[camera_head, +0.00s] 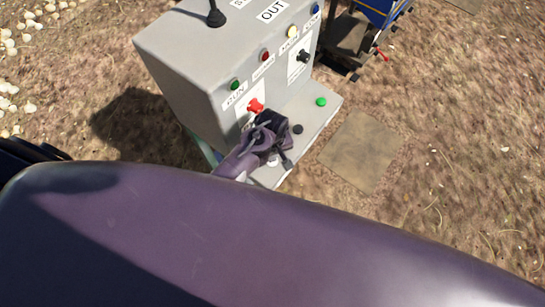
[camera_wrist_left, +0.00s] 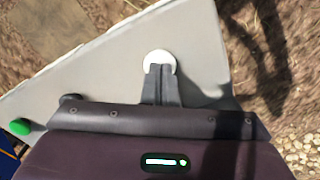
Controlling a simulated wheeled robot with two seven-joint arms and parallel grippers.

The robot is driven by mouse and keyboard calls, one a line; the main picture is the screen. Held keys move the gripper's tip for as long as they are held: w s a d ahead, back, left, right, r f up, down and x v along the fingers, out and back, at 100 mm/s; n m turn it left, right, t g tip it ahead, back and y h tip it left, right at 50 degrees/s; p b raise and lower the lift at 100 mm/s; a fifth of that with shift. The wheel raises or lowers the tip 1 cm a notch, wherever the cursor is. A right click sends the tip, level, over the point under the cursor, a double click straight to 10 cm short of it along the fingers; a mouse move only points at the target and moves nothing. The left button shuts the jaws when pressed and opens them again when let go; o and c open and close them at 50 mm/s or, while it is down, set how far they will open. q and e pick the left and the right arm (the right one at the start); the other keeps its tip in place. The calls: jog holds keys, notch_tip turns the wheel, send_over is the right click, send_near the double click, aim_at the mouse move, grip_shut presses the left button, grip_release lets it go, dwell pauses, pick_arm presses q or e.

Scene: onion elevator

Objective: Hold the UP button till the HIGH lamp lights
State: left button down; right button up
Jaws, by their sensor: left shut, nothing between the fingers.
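A grey control box (camera_head: 185,60) stands on the ground with a low ledge (camera_wrist_left: 110,70) along its front. The ledge carries a white button (camera_wrist_left: 160,61), a dark button (camera_head: 297,129) and a green button (camera_head: 321,101); I cannot read which one is UP. My left gripper (camera_wrist_left: 161,78) is shut and empty, its tips at the white button's edge; whether they press it is unclear. In the head view the gripper (camera_head: 284,158) partly hides that button. Green (camera_head: 234,84), red (camera_head: 265,55), yellow (camera_head: 292,31) and blue (camera_head: 315,8) lamps line the panel; I cannot tell which is HIGH.
A red knob (camera_head: 255,106) and a black knob (camera_head: 303,56) stick out of the panel face. A black lever (camera_head: 215,14) stands on top. A blue machine (camera_head: 378,12) is behind. A flat square slab (camera_head: 361,151) lies right of the box on open ground.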

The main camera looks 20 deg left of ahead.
pick_arm(q)
notch_tip(320, 180, up, 3)
jog(key=shift+r+p, duration=0.1)
jog(key=shift+p, duration=1.15)
jog(key=shift+r+b, duration=0.45)
jog(key=shift+r, duration=1.4)
